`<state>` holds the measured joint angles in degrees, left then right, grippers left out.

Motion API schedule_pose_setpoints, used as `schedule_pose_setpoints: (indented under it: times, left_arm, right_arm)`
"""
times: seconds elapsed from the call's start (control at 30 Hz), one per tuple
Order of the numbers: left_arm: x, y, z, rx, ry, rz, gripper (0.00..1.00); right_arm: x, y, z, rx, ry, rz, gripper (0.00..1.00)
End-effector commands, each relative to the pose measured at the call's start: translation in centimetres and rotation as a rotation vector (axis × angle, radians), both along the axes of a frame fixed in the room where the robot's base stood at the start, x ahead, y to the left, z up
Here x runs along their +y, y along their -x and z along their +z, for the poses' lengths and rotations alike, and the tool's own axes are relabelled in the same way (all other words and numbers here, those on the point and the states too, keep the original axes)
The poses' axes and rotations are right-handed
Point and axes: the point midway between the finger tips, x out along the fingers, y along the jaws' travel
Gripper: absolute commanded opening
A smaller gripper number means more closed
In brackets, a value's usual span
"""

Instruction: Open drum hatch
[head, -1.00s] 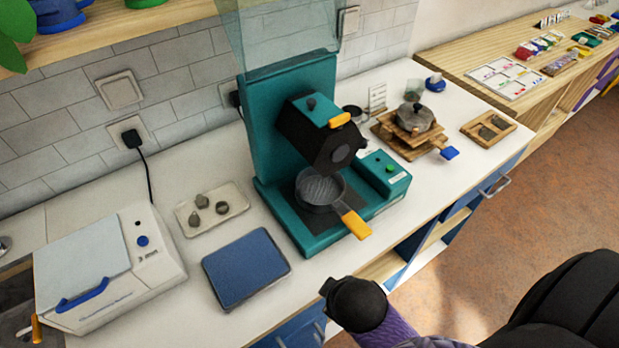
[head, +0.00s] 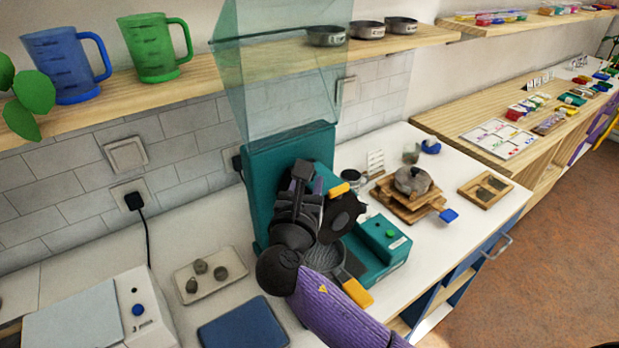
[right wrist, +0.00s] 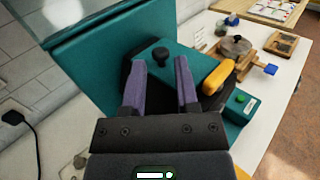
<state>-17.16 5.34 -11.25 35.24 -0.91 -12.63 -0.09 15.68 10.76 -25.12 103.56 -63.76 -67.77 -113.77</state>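The black drum (head: 343,214) of the teal machine (head: 290,146) is partly hidden behind my right gripper in the head view. Its orange tab (head: 339,190) sticks out to the right of the gripper and also shows in the right wrist view (right wrist: 217,77). A black knob (right wrist: 160,55) stands on the drum's teal top in the right wrist view. My right gripper (head: 310,180) is over the drum top. Its two purple-padded fingers (right wrist: 160,66) are apart, with the knob seen in the gap between them; contact cannot be told. My left gripper is not in view.
A clear hood (head: 285,90) rises above the machine, near the shelf (head: 190,95) with jugs and bowls. Below the drum is a round mesh pan with an orange handle (head: 357,294). A tray (head: 237,262) with dark pieces lies left; a wooden stand (head: 405,208) stands right.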

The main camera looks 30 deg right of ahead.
Motion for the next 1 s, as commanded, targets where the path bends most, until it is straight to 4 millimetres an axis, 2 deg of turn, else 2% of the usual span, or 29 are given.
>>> schedule_pose_setpoints:
  times: [0.13,0.4,0.43,0.6,0.87,1.0]
  left_arm:
    - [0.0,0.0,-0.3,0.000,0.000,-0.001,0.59]
    - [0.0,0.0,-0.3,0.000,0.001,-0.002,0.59]
    - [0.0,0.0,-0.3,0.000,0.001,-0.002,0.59]
    - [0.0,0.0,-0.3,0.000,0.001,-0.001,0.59]
    - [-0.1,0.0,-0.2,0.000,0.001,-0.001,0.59]
    - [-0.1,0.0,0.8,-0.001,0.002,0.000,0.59]
  right_arm:
    - [-1.2,-1.6,-0.1,-0.001,-0.001,0.000,0.38]
    - [-1.4,-1.9,-0.1,0.000,-0.003,0.000,0.38]
    - [-1.4,-1.9,-0.1,0.000,-0.003,0.000,0.36]
    - [-1.4,-1.8,-0.1,0.000,-0.003,0.000,0.00]
    - [-1.4,-1.8,0.0,0.002,-0.006,0.000,0.00]
    - [-1.4,-1.8,0.4,0.005,-0.029,0.001,0.00]
